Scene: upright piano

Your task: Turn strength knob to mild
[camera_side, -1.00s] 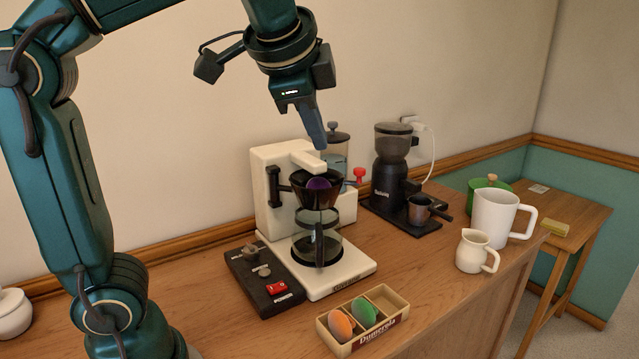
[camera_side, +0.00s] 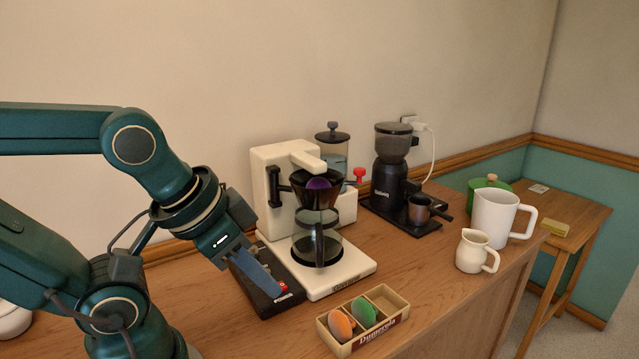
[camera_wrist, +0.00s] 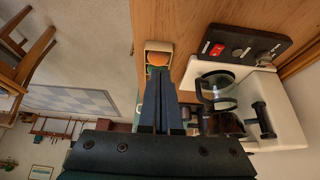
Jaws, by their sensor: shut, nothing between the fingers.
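The black control panel (camera_side: 258,304) lies on the wooden top, left of the white coffee machine (camera_side: 344,281). In the side view my gripper (camera_side: 277,292) is in front of the panel and hides its knobs; a bit of the red switch (camera_side: 283,287) shows beside the fingertips. My fingers are shut and empty, pointing down and to the right. I cannot tell whether they touch the panel. In the wrist view the panel (camera_wrist: 249,39) is right of my fingers (camera_wrist: 163,76), with the red switch (camera_wrist: 217,49) and a round grey knob (camera_wrist: 237,53). The knob's setting is unreadable.
The glass carafe (camera_side: 308,250) stands on the machine. A wooden box (camera_side: 390,297) with an orange and a green egg-shaped thing is in front. A black grinder (camera_side: 390,178), white mug (camera_side: 490,215) and cream jug (camera_side: 470,252) stand to the right.

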